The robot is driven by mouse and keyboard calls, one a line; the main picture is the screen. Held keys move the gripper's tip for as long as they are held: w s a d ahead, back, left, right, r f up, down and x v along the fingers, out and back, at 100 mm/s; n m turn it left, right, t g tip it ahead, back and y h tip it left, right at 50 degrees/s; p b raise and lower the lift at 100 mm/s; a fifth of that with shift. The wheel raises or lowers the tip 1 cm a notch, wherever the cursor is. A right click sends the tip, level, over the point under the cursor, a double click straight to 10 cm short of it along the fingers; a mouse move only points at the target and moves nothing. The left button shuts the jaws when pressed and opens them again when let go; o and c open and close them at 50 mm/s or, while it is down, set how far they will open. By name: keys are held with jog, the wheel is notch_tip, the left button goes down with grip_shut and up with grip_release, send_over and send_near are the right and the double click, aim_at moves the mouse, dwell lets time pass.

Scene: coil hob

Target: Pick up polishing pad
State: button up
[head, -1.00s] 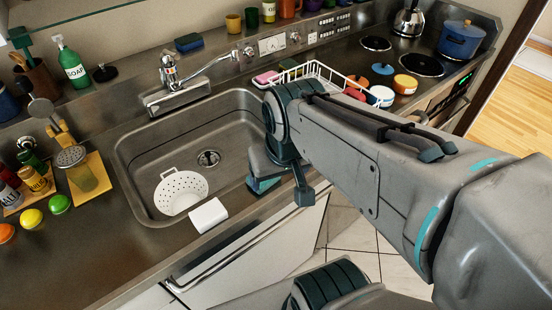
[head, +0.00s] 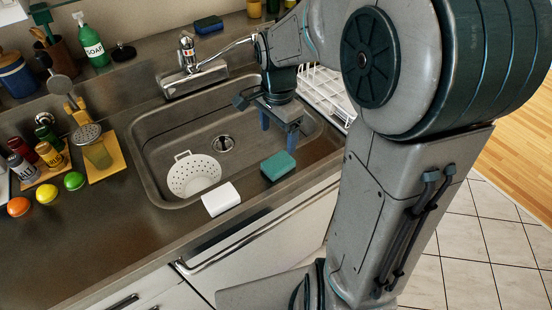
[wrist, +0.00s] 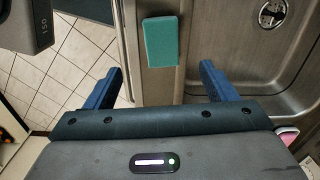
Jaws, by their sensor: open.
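A teal rectangular pad (head: 278,166), which looks like the polishing pad, lies flat on the sink's front rim, right of a white block (head: 221,199). In the wrist view the teal pad (wrist: 160,41) lies ahead of my gripper (wrist: 161,72), between the lines of its two blue fingers. In the head view my gripper (head: 278,130) hangs over the right part of the sink basin, fingers pointing down, just behind and above the pad. It is open and empty, apart from the pad.
The sink (head: 155,165) holds a white colander (head: 194,175). The faucet (head: 188,55) stands behind it. A white dish rack (head: 325,90) is close on the right, partly hidden by my arm. Bottles and coloured balls stand at left; the front-left counter (head: 110,240) is clear.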

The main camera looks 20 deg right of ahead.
send_over(275, 164)
jog(key=f, duration=0.5)
jog(key=shift+d, duration=0.35)
jog(key=shift+a+f+p, duration=0.2)
jog(key=shift+f+p, duration=0.05)
jog(key=shift+f, duration=1.15)
jog(key=shift+a+f+p, duration=0.15)
jog(key=shift+f+p, duration=0.05)
jog(key=shift+f, duration=1.15)
jog(key=c, duration=1.1)
